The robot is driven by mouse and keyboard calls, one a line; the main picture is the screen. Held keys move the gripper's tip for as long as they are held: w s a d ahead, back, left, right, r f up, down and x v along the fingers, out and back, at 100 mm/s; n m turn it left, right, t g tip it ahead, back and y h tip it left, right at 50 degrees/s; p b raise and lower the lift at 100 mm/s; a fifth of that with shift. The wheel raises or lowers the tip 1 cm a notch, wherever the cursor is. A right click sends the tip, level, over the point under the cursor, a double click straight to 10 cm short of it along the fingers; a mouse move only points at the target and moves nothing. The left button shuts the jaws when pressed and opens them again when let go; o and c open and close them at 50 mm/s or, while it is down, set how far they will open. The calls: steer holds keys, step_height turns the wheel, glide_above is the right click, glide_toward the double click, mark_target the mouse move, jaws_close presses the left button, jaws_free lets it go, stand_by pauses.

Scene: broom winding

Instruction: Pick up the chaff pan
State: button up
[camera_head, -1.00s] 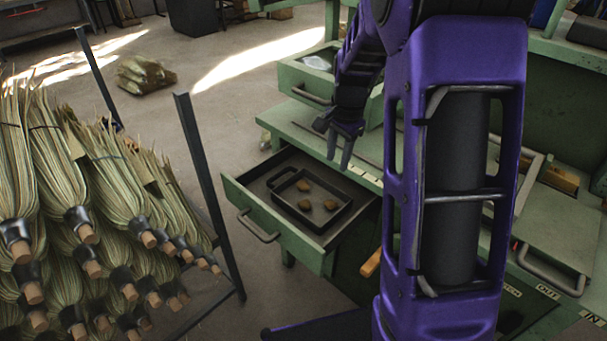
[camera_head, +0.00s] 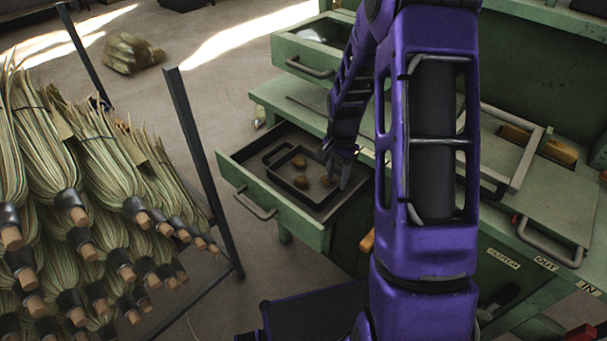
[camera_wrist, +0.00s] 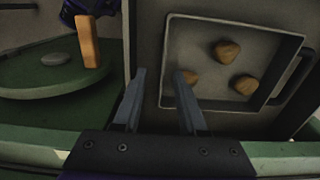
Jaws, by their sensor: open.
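The chaff pan (camera_head: 288,184) is a dark, shallow rectangular pan with a loop handle on its left side. It lies flat inside an open green drawer (camera_head: 309,232) and holds a few brown lumps (camera_head: 299,181). In the wrist view the pan (camera_wrist: 206,20) shows its light rim, with the lumps (camera_wrist: 243,85) inside. My gripper (camera_head: 337,177) is over the right end of the pan, its fingers pointing down. In the wrist view my gripper (camera_wrist: 157,85) is open and empty, with one finger over the pan's near edge and the other outside it.
The green workbench (camera_head: 289,107) stands behind and right of the drawer, with another open drawer (camera_head: 317,49) higher up. A rack of brooms (camera_head: 90,200) with a dark upright post (camera_head: 203,160) stands at left. Bare floor lies between.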

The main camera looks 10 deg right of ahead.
steer(key=f, duration=0.5)
steer(key=shift+w, duration=0.25)
steer(key=shift+c, duration=0.3)
jaws_close()
stand_by(0.8)
